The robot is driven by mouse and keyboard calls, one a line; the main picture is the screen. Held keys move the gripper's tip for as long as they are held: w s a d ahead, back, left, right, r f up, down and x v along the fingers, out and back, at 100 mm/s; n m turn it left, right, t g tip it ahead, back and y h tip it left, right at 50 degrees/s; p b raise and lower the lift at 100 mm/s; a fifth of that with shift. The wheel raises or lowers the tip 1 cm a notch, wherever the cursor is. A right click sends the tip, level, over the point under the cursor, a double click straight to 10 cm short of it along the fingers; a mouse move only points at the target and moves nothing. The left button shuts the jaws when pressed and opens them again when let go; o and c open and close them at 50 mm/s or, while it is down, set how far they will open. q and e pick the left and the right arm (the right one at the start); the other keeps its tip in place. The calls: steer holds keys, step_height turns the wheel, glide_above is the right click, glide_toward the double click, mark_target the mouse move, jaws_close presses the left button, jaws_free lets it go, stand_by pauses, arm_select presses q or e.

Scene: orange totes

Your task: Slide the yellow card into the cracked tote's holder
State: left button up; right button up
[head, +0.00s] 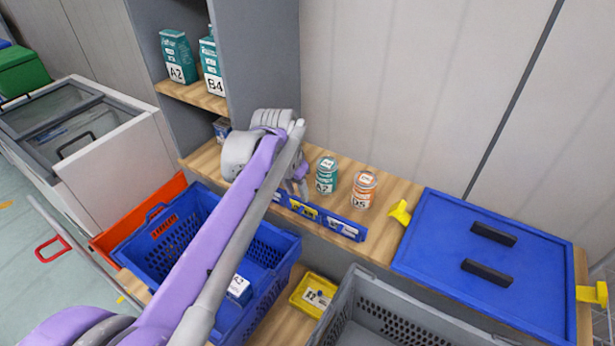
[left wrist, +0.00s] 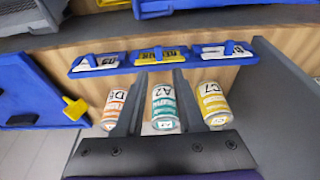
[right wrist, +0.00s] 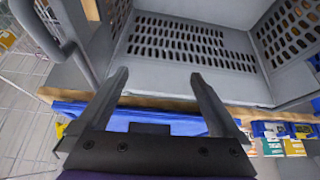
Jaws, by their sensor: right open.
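A yellow card (left wrist: 158,55) sits in the middle slot of a blue rail (left wrist: 128,62), between two white cards. In the head view the yellow card (head: 304,210) is at the front edge of the wooden shelf. My left gripper (head: 301,183) is above the shelf, beside the cans; its fingers are partly hidden there. In the left wrist view its fingers (left wrist: 162,76) are apart, with no card between them. My right gripper (right wrist: 159,75) is open and empty in front of a grey crate. An orange tote (head: 178,190) shows partly behind the blue crate. I cannot make out a crack or holder.
Cans A2 (head: 326,176), D5 (head: 363,190) and C7 (left wrist: 213,103) stand close together behind the rail. A blue lid (head: 450,240) is at the right. A blue crate (head: 285,250), a small yellow tray (head: 299,299) and the grey crate (head: 350,290) are below the shelf.

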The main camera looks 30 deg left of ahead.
mark_target(299, 210)
arm_select(q)
steer(key=f, duration=0.1)
steer(key=f+b, duration=0.1)
steer(key=f, duration=0.1)
steer(key=f+b, duration=0.1)
steer(key=shift+s+f, duration=0.15)
steer(key=shift+s, duration=0.1)
steer(key=shift+b+x, duration=0.55)
steer(key=shift+x, duration=0.25)
steer(key=shift+w+f, duration=0.2)
steer(key=shift+f, duration=0.15)
arm_select(e)
steer(key=s+f, duration=0.3)
steer(key=f, duration=0.2)
steer(key=shift+s, duration=0.4)
arm_select(q)
jaws_close()
steer(key=shift+r, duration=0.1)
